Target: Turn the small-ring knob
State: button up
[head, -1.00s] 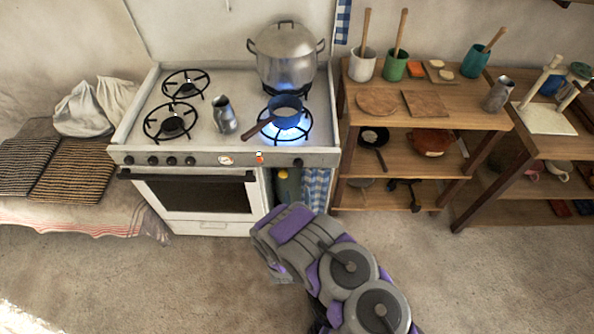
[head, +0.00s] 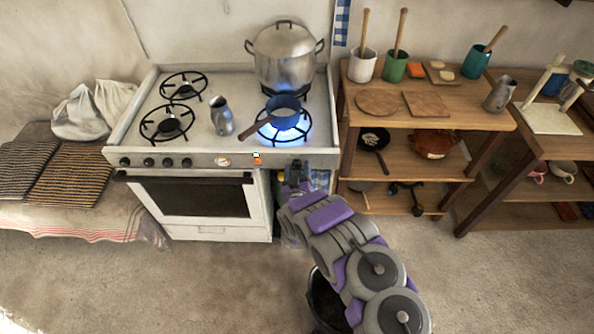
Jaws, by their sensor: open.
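The white stove has a front panel (head: 215,159) with several dark knobs at its left, including one (head: 186,162) nearest the middle. The knob at the panel's right end is hidden behind my gripper (head: 296,170). Which knob is the small-ring one is not marked legibly. My gripper is open, in front of the right end of the panel; its fingertips are small, and contact with the hidden knob cannot be told. A blue flame burns at the front right ring (head: 303,133) under a small blue pan (head: 284,112).
A large lidded pot (head: 285,58) stands at the back right of the stove. A metal jug (head: 221,115) stands near the middle. The pan's handle (head: 246,131) points left toward the front edge. A wooden shelf (head: 365,117) stands close at the right.

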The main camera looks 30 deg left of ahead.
jog(key=shift+a+f, duration=0.1)
jog(key=shift+a, duration=0.1)
jog(key=c, duration=1.1)
jog(key=shift+o, duration=0.2)
jog(key=m+p, duration=0.1)
jog(key=p, duration=0.2)
jog(key=shift+d+r+m+p, duration=0.1)
jog(key=shift+r+m+p, duration=0.15)
jog(key=shift+m+p, duration=0.85)
jog(key=shift+p, duration=0.3)
jog(key=shift+f+m+p, duration=0.2)
jog(key=shift+m+p, duration=0.6)
jog(key=shift+p, duration=0.05)
jog(key=o, duration=1.1)
jog(key=shift+c, duration=0.2)
jog(key=shift+s, duration=0.1)
